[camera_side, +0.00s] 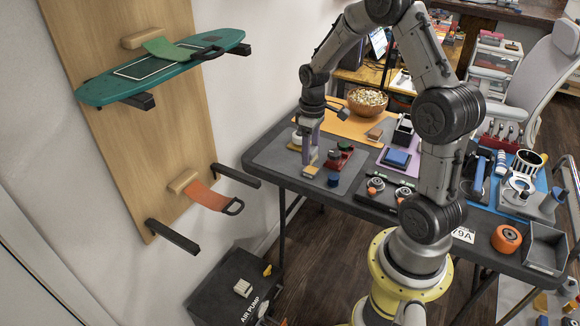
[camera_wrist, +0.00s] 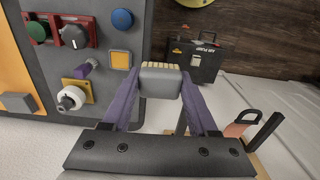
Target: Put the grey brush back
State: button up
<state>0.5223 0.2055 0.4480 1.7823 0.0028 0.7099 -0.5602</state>
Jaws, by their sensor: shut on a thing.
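My gripper (camera_wrist: 160,98) has purple fingers, shut on the grey brush (camera_wrist: 161,83). The brush has a smooth grey body, with a row of pale yellow bristles along its far edge in the wrist view. In the side view my gripper (camera_side: 309,150) points down over the left end of the dark table, and the brush at its tips is small and hard to make out. In the wrist view the brush appears beside the grey mat (camera_wrist: 112,100), near the yellow square (camera_wrist: 120,60). I cannot tell its height above the table.
A red block (camera_wrist: 72,32) with knobs, a blue round piece (camera_wrist: 122,19) and a white ring-shaped piece (camera_wrist: 72,98) are nearby. A black air pump case (camera_side: 235,285) stands on the floor. A teal skateboard deck (camera_side: 160,72) rests on wall brackets. A wooden bowl (camera_side: 367,101) stands behind.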

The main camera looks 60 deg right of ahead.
jog(key=shift+s+d, duration=0.2)
jog(key=shift+d, duration=0.3)
jog(key=shift+w+d+f, duration=0.1)
jog(key=shift+w+d, duration=0.15)
jog(key=shift+d, duration=0.05)
jog(key=w+d+f, duration=0.4)
jog(key=w, duration=0.3)
send_over(290, 166)
notch_tip(290, 166, down, 6)
jog(key=shift+r, duration=0.2)
jog(key=shift+f, duration=1.5)
jog(key=shift+f, duration=0.15)
jog(key=o, duration=1.3)
